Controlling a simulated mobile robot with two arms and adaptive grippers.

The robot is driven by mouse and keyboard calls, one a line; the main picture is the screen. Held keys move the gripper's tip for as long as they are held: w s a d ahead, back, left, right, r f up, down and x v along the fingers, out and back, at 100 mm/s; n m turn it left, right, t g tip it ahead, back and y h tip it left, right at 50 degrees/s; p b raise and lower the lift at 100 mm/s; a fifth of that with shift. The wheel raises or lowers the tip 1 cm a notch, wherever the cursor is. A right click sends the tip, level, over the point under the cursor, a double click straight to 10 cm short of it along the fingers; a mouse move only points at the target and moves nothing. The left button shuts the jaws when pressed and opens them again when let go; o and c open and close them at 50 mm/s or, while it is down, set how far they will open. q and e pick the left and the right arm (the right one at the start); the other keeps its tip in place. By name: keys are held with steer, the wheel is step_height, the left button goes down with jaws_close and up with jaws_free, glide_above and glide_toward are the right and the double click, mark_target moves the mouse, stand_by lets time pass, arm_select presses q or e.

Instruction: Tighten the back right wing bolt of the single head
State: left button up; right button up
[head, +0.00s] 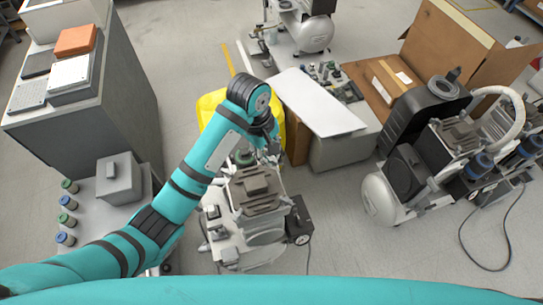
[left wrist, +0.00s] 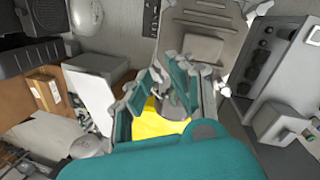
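The single head compressor (head: 257,195) stands on the floor below the head camera's middle, with a grey ribbed block on top. It also shows upside down at the top of the left wrist view (left wrist: 205,45), where small pale wing-shaped pieces (left wrist: 225,91) sit around its edges. I cannot tell for sure which one is the back right wing bolt. My left gripper (head: 271,150) is at the far side of this compressor, above its back edge, and partly hidden by my arm. In the left wrist view its teal fingers (left wrist: 172,85) are spread apart, with nothing clearly held between them.
A yellow container (head: 212,107) stands behind the compressor. A grey box with a white panel (head: 315,102) is at its back right. A larger compressor (head: 385,195) stands to the right. A grey cabinet (head: 110,110) and low bench (head: 95,215) with bottles are left.

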mark_target(271, 160)
arm_select(q)
steer(key=w+r+n+y, duration=0.2)
steer(key=w+r+n, duration=0.25)
steer(key=r, duration=0.25)
steer(key=f, duration=1.7)
steer(key=shift+w+d+f, duration=0.25)
steer(key=shift+w+d, duration=0.05)
jaws_close()
